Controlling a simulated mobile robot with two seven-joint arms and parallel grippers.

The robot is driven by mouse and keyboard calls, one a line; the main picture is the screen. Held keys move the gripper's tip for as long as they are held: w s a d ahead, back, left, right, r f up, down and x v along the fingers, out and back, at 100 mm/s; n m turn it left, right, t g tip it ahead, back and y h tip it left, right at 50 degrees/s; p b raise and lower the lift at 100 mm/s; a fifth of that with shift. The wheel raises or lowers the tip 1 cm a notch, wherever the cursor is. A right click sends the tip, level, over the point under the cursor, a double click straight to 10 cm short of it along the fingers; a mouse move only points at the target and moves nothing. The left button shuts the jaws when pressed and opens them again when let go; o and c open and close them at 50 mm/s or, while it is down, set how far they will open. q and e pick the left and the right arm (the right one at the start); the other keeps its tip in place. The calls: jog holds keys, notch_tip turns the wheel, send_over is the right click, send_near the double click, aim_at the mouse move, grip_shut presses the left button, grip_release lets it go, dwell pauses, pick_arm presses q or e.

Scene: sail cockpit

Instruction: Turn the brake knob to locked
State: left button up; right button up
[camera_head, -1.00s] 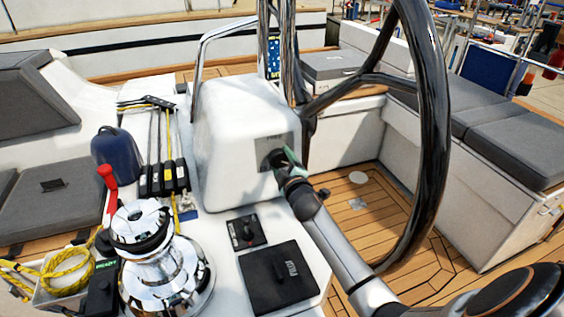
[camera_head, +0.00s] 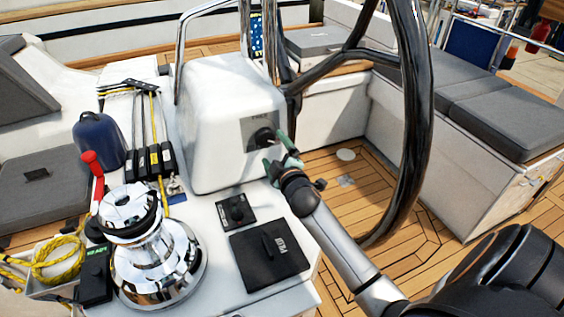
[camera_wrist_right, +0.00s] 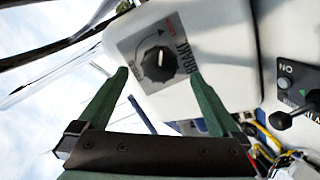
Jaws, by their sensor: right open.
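The black brake knob (camera_head: 263,138) sits on a grey plate (camera_head: 247,131) on the white pedestal. In the right wrist view the knob (camera_wrist_right: 157,64) has a white pointer line toward the top of the picture. The plate (camera_wrist_right: 182,60) reads BRAKE, with small red lettering near its top, too small to read. My right gripper (camera_head: 277,152) is open, just in front of the knob at its lower right in the head view. In the wrist view the green fingers (camera_wrist_right: 160,77) stand either side of the knob, apart from it and empty. My left gripper is out of view.
A large black steering wheel (camera_head: 417,120) stands right of the pedestal (camera_head: 212,115), close to my right arm. A chrome winch (camera_head: 150,260), a smaller switch (camera_head: 237,210) and a black hatch panel (camera_head: 268,258) lie below. The teak floor (camera_head: 340,200) is clear.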

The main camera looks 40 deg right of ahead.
jog(key=v, duration=0.6)
jog(key=shift+s, duration=0.4)
jog(key=shift+a, duration=0.1)
